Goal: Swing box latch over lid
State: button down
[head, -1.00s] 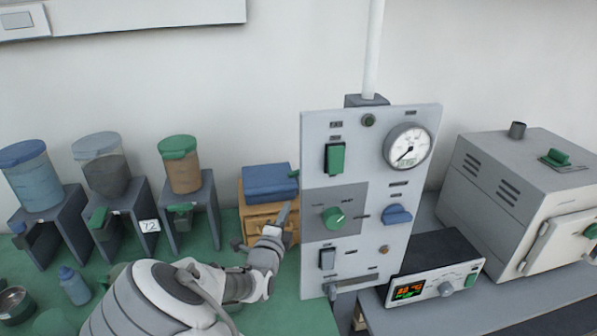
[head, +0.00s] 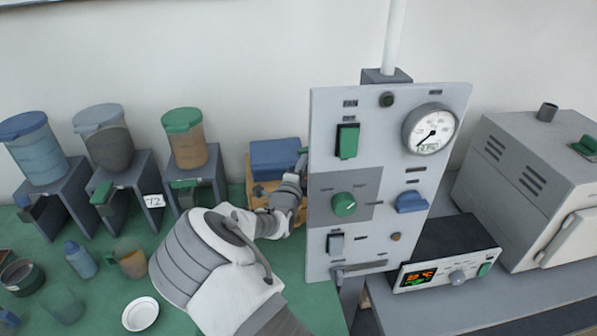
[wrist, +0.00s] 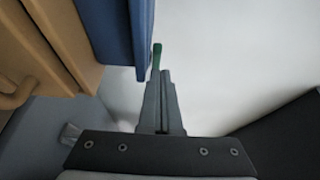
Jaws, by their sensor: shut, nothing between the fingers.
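The box is an orange-brown wooden body (head: 258,190) with a blue lid (head: 275,158) lying on top, on the green bench top. In the wrist view the blue lid (wrist: 118,40) and wooden side (wrist: 50,45) fill the upper left. A small green piece, seemingly the latch tip (head: 303,151), shows at the lid's right edge. In the wrist view this green tip (wrist: 157,52) stands just beyond my fingers. My gripper (head: 298,170) is at the box's right side, close to the panel. Its fingers (wrist: 161,75) are shut and empty; I cannot tell whether they touch the latch.
A grey control panel (head: 385,235) with switches and a gauge stands close right of my gripper, leaving a narrow gap. A controller (head: 445,262) and furnace (head: 525,185) are further right. Several lidded hoppers (head: 187,140) stand left. A white dish (head: 140,313) lies in front.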

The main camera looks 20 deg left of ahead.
jog(key=shift+w, duration=1.4)
